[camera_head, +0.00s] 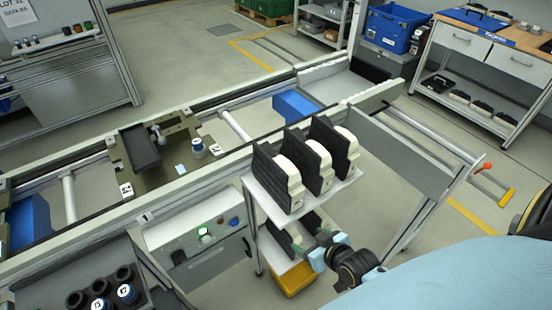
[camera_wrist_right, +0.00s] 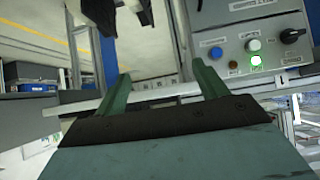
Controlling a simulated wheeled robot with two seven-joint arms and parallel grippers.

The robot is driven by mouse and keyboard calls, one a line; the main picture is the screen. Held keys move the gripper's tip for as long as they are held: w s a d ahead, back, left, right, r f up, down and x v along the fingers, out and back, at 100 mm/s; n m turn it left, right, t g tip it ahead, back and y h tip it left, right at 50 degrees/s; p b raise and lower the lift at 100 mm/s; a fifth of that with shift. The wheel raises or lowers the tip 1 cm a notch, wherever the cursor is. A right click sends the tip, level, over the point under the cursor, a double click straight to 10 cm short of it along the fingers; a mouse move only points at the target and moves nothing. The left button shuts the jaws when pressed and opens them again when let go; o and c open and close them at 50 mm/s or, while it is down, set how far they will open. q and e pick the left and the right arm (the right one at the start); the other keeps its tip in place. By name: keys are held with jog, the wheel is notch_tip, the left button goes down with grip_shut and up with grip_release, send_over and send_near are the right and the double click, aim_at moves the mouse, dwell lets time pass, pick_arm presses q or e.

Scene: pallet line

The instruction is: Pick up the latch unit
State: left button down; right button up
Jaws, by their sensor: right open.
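Three black units with cream rounded bodies (camera_head: 318,160), which look like the latch units, stand upright in a row on the top shelf of a small white stand (camera_head: 259,194). Another similar dark unit (camera_head: 284,240) is on the lower shelf, partly hidden. My right gripper (camera_head: 312,242) is beside the stand, below the top shelf and close to the lower unit. In the right wrist view, its two green fingers (camera_wrist_right: 163,80) are spread with nothing between them. Dark unit shapes (camera_wrist_right: 142,12) show at the top of that view. My left gripper is not in view.
A conveyor (camera_head: 235,125) runs behind the stand, carrying an olive pallet (camera_head: 180,165) with a black tray. A control box (camera_head: 200,240) with a lit green button is left of the stand. A yellow bin (camera_head: 293,280) sits underneath. A grey sloped frame (camera_head: 400,155) is at right.

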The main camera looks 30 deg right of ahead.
aim_at(281, 168)
jog(key=w+r+t+p, duration=0.2)
jog(key=r, duration=0.8)
jog(key=w+r+t+p, duration=0.1)
jog(key=w+r+p, duration=0.1)
jog(key=r, duration=0.7)
jog(key=shift+y, duration=0.3)
jog(key=x, duration=0.4)
jog(key=r+x, duration=0.1)
jog(key=x, duration=0.2)
jog(key=shift+w+d, duration=0.1)
jog(key=shift+w, duration=0.05)
jog(key=shift+d+x, duration=0.2)
jog(key=shift+x, duration=1.3)
jog(key=shift+d+x, duration=0.2)
jog(key=shift+x, duration=1.3)
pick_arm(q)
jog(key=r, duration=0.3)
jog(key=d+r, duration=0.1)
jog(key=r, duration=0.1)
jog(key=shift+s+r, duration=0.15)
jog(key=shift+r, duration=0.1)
pick_arm(e)
jog(key=shift+c, duration=0.3)
grip_shut()
jog(key=shift+r, duration=0.1)
